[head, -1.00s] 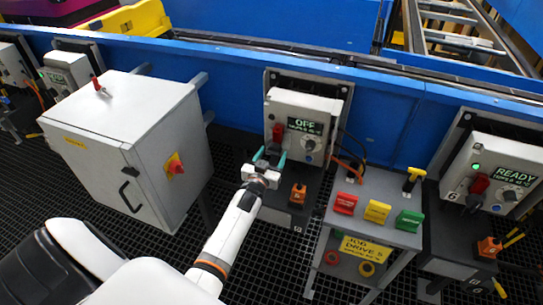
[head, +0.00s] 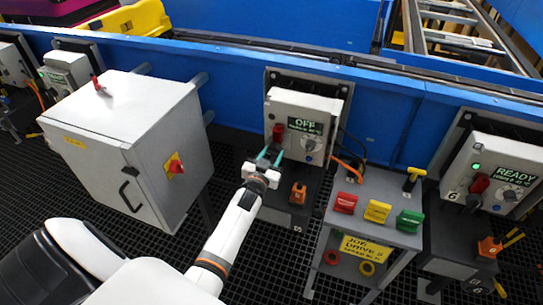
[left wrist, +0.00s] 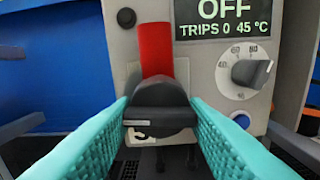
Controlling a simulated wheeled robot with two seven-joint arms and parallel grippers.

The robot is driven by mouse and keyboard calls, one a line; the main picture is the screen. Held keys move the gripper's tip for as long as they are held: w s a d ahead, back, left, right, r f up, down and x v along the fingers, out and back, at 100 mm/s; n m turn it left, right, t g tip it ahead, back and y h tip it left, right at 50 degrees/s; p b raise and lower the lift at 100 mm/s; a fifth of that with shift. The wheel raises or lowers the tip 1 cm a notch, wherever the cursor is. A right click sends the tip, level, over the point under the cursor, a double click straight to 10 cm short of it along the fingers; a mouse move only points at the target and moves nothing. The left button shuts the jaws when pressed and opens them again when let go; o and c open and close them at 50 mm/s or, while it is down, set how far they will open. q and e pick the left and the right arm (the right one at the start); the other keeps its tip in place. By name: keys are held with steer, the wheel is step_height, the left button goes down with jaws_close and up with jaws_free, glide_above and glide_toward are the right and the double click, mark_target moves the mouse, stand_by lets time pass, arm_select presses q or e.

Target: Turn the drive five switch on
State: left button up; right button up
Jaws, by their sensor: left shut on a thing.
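The drive five box (head: 325,105) is a light grey cabinet on the blue rail, with a display (head: 305,125) that reads OFF. Its switch (head: 277,133) has an upright red part and a black block at its lower end. In the left wrist view the red part (left wrist: 156,50) stands above the black block (left wrist: 160,105). My left gripper (head: 270,156) has teal fingers on both sides of the black block; it is shut on the switch. The fingers hide the block's sides. My right gripper is not in view.
A large grey cabinet (head: 125,145) stands to the left of my arm. A grey stand (head: 370,215) with red, yellow and green blocks is at the right. The drive six box (head: 497,175) reads READY. A round dial (left wrist: 252,73) is close to the right finger.

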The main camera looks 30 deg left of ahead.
arm_select(q)
steer(key=shift+a+m+b, duration=0.1)
steer(key=shift+m+b, duration=1.9)
steer(key=shift+m, duration=6.5)
steer(key=o, duration=1)
steer(key=shift+c, duration=0.2)
steer(key=shift+s, duration=0.1)
steer(key=b+v, duration=0.1)
steer(key=v, duration=1.1)
